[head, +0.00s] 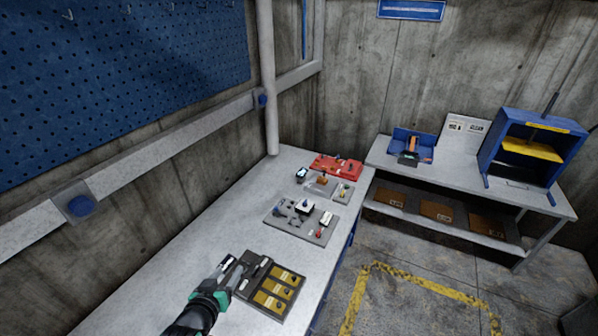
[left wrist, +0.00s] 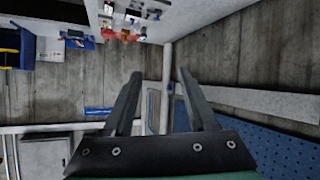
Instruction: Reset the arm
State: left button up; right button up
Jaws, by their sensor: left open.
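My left gripper (head: 233,268) is above the near end of the grey workbench (head: 190,262), just left of a dark tray (head: 268,306) with yellow compartments. The left wrist view shows its two dark fingers (left wrist: 160,75) apart with nothing between them. In that view the camera is tilted, and the wall, bench and pegboard lie beyond the fingers. My right gripper is in neither view.
Farther along the bench are a grey tray of small parts (head: 312,232) and a red case (head: 338,164). A second table (head: 460,180) at the right carries a blue bin (head: 425,140) and a blue open-front compactor frame (head: 495,165). A blue pegboard (head: 120,80) covers the left wall.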

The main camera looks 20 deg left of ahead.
pick_arm(q)
jog(key=w+d+r+m+t+h, duration=0.1)
jog(key=d+r+t, duration=0.15)
jog(key=r, duration=0.75)
jog(key=w+d+r+t, duration=0.1)
jog(key=d+r+t, duration=0.15)
jog(key=r, duration=0.75)
jog(key=w+d+r+m+t+h, duration=0.1)
jog(key=w+d+r+t, duration=0.15)
jog(key=r, duration=0.75)
jog(key=s+d+r+m+t+h, duration=0.1)
jog(key=s+r+t, duration=0.3)
jog(key=s+r, duration=0.4)
jog(key=s+d+r+m+t+h, duration=0.2)
jog(key=s+d+r+t, duration=0.2)
jog(key=s+r, duration=0.5)
notch_tip(320, 180, up, 7)
jog(key=shift+s+d+r, duration=0.2)
jog(key=shift+d, duration=0.1)
